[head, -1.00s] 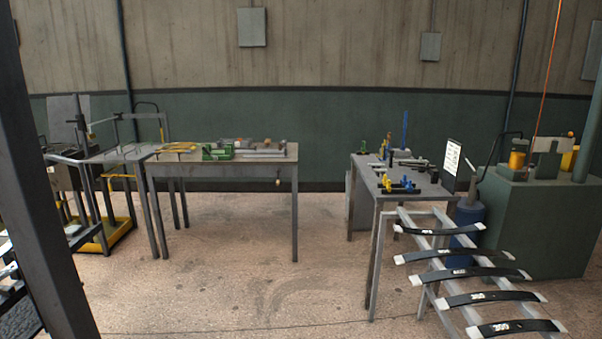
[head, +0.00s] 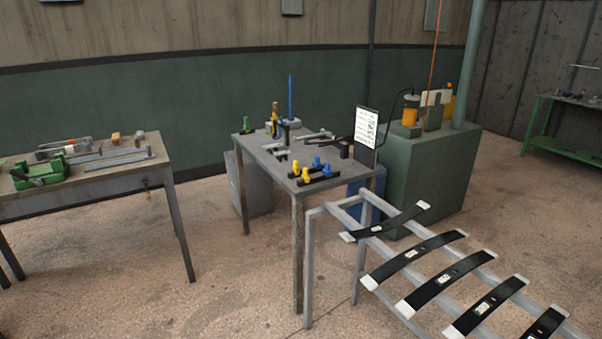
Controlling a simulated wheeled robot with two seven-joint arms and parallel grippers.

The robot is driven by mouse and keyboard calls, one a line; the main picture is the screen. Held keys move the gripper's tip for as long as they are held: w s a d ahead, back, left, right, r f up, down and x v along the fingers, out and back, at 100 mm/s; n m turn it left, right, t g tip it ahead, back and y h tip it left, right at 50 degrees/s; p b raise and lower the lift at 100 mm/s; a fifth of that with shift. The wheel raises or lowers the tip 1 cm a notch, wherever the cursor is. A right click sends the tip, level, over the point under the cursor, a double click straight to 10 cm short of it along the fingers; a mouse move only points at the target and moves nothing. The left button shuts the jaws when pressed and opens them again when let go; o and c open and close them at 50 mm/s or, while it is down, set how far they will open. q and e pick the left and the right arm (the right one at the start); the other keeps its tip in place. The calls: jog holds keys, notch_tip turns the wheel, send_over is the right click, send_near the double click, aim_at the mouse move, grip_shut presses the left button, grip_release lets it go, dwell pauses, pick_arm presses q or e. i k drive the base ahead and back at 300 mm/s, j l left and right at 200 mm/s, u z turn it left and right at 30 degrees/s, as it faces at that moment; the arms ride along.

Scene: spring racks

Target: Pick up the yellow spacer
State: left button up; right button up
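Two small yellow pieces (head: 305,175) stand beside two blue pieces (head: 317,162) on a dark holder near the front of the grey workbench (head: 262,157). These yellow pieces may be spacers, but they are too small to tell for certain. A yellow upright piece (head: 275,126) also shows farther back on the same bench. Neither of my grippers is in view.
A rack of black leaf springs (head: 412,254) with pale ends stands at the front right. A green machine cabinet (head: 435,175) is behind it. Another table (head: 120,166) with a green vise (head: 38,176) is at the left. Open floor (head: 235,265) lies between the tables.

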aim_at(295, 168)
jog(key=i+j, duration=0.1)
jog(key=i+z, duration=0.1)
jog(key=z, duration=0.35)
jog(key=i+j+z, duration=0.1)
jog(key=z, duration=0.4)
jog(key=i+j+z, duration=0.35)
jog(key=j, duration=0.2)
jog(key=i+j+z, duration=0.15)
jog(key=j, duration=0.2)
jog(key=i+j+z, duration=0.15)
jog(key=j, duration=0.2)
jog(key=i+j+z, duration=0.2)
jog(key=j, duration=0.15)
jog(key=i+j, duration=0.1)
jog(key=j, duration=0.3)
jog(key=i+j, duration=0.15)
jog(key=j, duration=0.25)
jog(key=i+j, duration=0.1)
jog(key=j, duration=0.3)
jog(key=i+j, duration=0.15)
jog(key=j, duration=0.3)
